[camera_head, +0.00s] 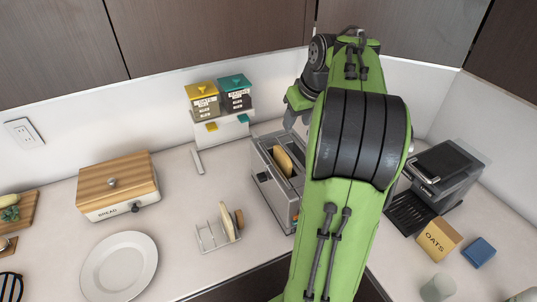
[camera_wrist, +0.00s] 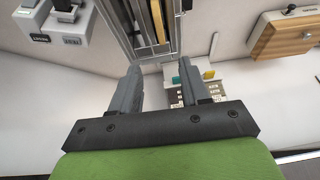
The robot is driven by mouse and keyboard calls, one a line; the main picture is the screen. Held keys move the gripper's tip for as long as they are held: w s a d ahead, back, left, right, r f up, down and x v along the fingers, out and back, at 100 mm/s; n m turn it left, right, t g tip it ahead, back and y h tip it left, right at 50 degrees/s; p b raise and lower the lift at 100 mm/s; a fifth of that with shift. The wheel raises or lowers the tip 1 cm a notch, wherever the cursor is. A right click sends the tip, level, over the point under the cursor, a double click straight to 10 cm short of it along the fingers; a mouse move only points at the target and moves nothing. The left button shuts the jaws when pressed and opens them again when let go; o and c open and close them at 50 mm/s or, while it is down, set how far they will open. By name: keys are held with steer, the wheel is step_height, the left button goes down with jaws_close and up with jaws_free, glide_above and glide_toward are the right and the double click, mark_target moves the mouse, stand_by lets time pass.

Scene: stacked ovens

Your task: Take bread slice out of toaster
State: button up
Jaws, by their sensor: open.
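The metal toaster (camera_head: 270,196) stands on the counter in the middle of the head view, partly hidden behind my arm. A tan bread slice (camera_head: 283,160) sticks up from its left slot. My gripper (camera_head: 297,112) is above the toaster's far end, and the slice is nearer the front. In the wrist view, my gripper (camera_wrist: 157,76) has its two fingers apart with nothing between them. The toaster (camera_wrist: 137,42) shows at the top of that view beyond the fingertips, with the bread slice (camera_wrist: 157,22) upright in a slot.
A wire rack (camera_head: 206,240) with bread slices stands left of the toaster. A white plate (camera_head: 118,268) and a bread box (camera_head: 118,186) are farther left. A coffee machine (camera_head: 447,172) and an oats box (camera_head: 438,238) stand to the right.

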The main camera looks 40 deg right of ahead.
steer(key=b, duration=0.1)
glide_toward(283, 152)
steer(key=x, duration=0.8)
steer(key=shift+b, duration=0.4)
steer(key=shift+s, duration=0.1)
steer(key=shift+c, duration=1.3)
jaws_close()
